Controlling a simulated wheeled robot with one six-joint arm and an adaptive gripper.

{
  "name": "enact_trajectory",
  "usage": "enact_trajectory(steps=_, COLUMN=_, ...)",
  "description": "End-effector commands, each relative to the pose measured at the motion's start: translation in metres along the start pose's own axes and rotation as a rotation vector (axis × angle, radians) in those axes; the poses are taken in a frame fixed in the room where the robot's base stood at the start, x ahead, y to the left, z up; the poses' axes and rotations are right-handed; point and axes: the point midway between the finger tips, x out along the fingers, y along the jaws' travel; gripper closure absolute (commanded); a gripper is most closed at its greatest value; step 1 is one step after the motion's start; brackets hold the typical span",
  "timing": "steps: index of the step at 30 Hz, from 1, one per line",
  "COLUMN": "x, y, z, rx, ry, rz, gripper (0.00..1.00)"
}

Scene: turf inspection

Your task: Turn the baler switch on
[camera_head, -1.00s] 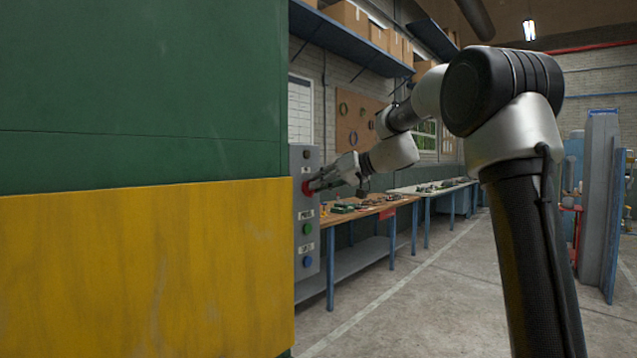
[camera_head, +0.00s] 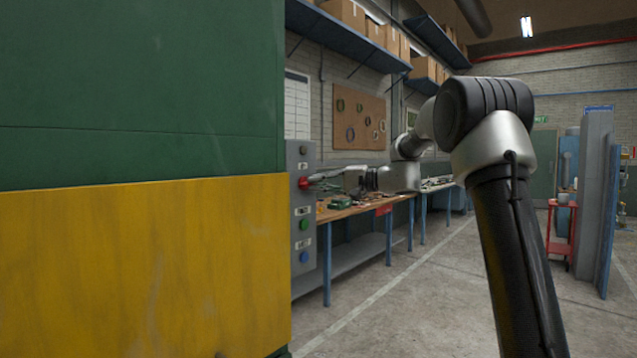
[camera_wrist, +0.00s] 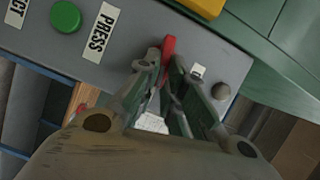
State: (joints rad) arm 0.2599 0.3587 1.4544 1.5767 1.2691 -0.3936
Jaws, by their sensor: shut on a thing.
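The red switch (camera_head: 302,183) sits high on a grey control panel (camera_head: 297,272) fixed to the edge of the green and yellow machine. In the wrist view the red switch (camera_wrist: 168,46) stands out as a narrow red handle between the fingertips. My gripper (camera_head: 312,181) reaches it from the right, nearly level. In the wrist view my gripper (camera_wrist: 166,64) is shut on the handle, one finger on each side. The fingers hide part of the handle and its label, so its exact setting cannot be read.
A green button (camera_head: 304,224) and a blue button (camera_head: 304,257) lie below, and a dark knob (camera_head: 303,150) above. The machine's yellow panel (camera_head: 140,270) fills the left. A workbench (camera_head: 350,211) with small items stands behind the gripper.

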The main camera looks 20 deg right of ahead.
Motion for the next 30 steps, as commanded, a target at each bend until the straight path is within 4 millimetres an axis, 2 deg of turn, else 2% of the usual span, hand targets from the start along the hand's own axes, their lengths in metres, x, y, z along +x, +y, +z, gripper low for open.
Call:
enact_trajectory(steps=12, x=0.0000, y=0.0045, z=-0.0001, rx=0.158, ry=0.001, rz=-0.065, gripper=1.00)
enact_trajectory(steps=28, x=0.0000, y=0.0052, z=0.0000, rx=0.176, ry=0.002, rz=-0.071, gripper=1.00)
enact_trajectory(steps=29, x=0.0000, y=0.0052, z=0.0000, rx=0.176, ry=0.002, rz=-0.071, gripper=0.84)
enact_trajectory(steps=30, x=0.0000, y=0.0051, z=0.0000, rx=0.176, ry=0.002, rz=-0.071, gripper=0.77)
